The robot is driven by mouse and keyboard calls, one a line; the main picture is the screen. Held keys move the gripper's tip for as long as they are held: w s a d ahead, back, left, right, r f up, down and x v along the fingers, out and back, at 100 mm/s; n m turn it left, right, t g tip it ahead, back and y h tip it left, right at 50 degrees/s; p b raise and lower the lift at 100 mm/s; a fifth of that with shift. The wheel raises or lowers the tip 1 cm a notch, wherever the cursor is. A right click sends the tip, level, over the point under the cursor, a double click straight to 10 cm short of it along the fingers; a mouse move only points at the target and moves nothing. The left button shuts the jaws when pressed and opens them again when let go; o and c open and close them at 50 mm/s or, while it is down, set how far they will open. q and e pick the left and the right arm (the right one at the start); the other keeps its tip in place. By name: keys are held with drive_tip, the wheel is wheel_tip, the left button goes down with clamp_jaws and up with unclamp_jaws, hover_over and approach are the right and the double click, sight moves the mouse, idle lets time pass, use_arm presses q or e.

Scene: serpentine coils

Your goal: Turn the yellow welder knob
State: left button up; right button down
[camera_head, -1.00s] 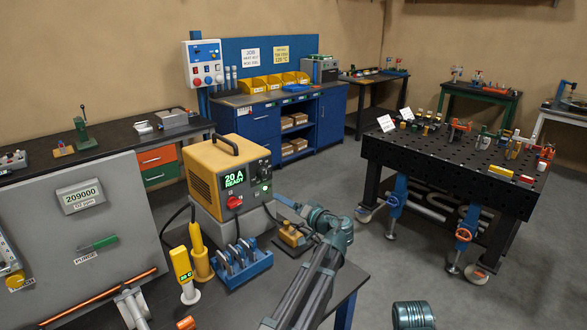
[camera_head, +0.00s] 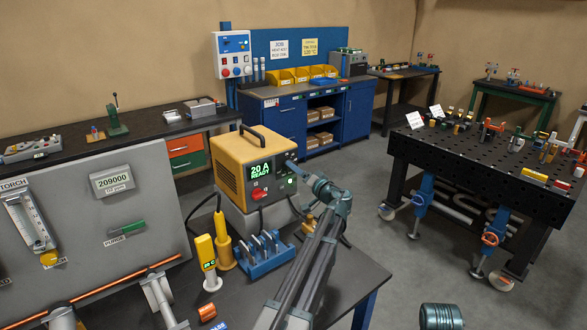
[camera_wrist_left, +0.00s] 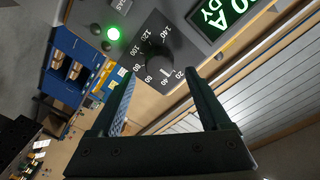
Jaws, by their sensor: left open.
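The yellow welder (camera_head: 229,166) stands on the near bench, its green display (camera_head: 260,170) reading "20 A READY". The display is partly in the left wrist view (camera_wrist_left: 226,12). The black welder knob (camera_wrist_left: 166,55) shows there, its white mark near 20 on a scale to 140. In the head view the gripper covers the knob. My left gripper (camera_head: 292,165) is at the upper right of the welder front. In the wrist view the left gripper (camera_wrist_left: 160,80) is open and empty, fingers either side of the knob's lower part; contact cannot be told. My right gripper is not in view.
A red switch (camera_head: 259,194) sits below the display. A yellow torch-like tool (camera_head: 206,258) and a blue rack (camera_head: 264,257) stand before the welder. A grey panel (camera_head: 110,235) is at left, a black perforated table (camera_head: 470,160) at right. Open floor lies between.

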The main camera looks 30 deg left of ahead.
use_arm(q)
drive_tip(key=shift+x, duration=1.6)
clamp_jaws()
